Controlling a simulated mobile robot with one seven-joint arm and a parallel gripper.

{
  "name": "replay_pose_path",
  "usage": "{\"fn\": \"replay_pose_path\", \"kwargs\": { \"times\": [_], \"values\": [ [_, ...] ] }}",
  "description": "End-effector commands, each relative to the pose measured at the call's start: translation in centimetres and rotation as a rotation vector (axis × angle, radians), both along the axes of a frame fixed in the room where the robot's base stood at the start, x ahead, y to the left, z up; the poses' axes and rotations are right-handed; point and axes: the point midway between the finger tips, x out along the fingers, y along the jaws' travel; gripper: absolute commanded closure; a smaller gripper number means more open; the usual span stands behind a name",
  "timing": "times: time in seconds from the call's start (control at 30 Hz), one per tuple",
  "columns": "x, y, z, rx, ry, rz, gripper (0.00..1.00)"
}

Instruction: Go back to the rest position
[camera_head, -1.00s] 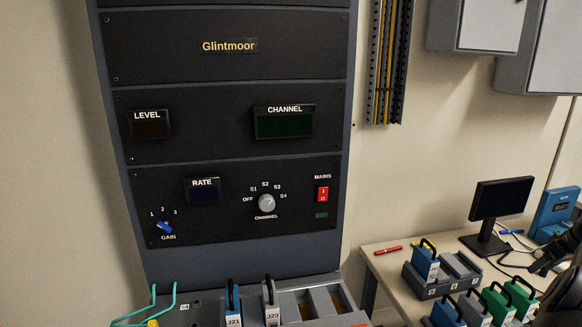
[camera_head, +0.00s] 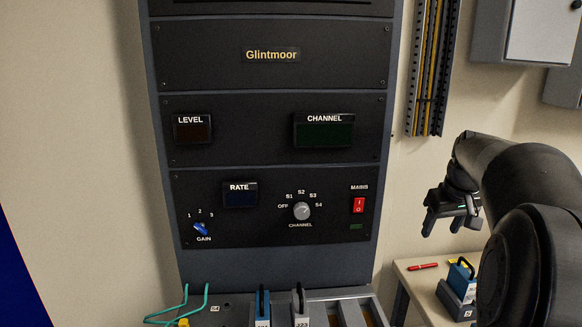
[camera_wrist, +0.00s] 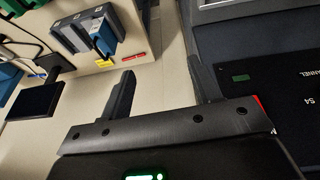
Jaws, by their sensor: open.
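My gripper (camera_head: 451,222) is open and empty, held in the air to the right of the rack in the head view, above the side table. In the wrist view my gripper (camera_wrist: 160,85) shows both fingers apart with nothing between them. My arm covers much of the right of the head view.
The black Glintmoor rack (camera_head: 270,150) stands left of my gripper. The side table (camera_head: 410,283) holds a red pen (camera_head: 423,266) and a blue module in a grey holder (camera_wrist: 75,37). Modules sit at the rack's foot. A wall cabinet (camera_head: 545,30) hangs upper right.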

Motion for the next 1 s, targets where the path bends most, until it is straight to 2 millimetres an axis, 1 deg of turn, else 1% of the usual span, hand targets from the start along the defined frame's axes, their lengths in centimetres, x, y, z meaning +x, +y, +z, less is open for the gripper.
{"fn": "replay_pose_path", "kwargs": {
  "times": [0.03,0.1,0.17,0.2,0.27,0.3,0.37,0.4,0.5,0.6,0.7,0.8,0.9,1.0],
  "values": [
    [-0.9,2.5,0.5,-0.007,-0.007,0.006,0.43],
    [-2.3,5.3,0.8,-0.014,-0.017,0.004,0.43],
    [-3.6,7.6,0.9,-0.017,-0.026,0.001,0.43],
    [-4.6,9.1,0.8,-0.019,-0.033,0.000,0.43],
    [-6.1,11.2,0.8,-0.020,-0.044,-0.002,0.43],
    [-7.1,12.5,0.6,-0.021,-0.052,-0.003,0.43],
    [-8.7,14.4,0.3,-0.021,-0.065,-0.005,0.43],
    [-9.9,15.5,0.0,-0.019,-0.073,-0.005,0.43],
    [-12.8,18.1,-0.9,-0.012,-0.096,-0.006,0.43],
    [-15.7,20.3,-2.1,-0.002,-0.119,-0.006,0.43],
    [-18.5,22.1,-3.6,0.013,-0.141,-0.007,0.43],
    [-20.8,23.3,-5.1,0.030,-0.159,-0.007,0.43],
    [-22.5,24.1,-6.3,0.042,-0.172,-0.006,0.43],
    [-23.4,24.5,-7.1,0.051,-0.180,-0.006,0.43]
  ]
}}
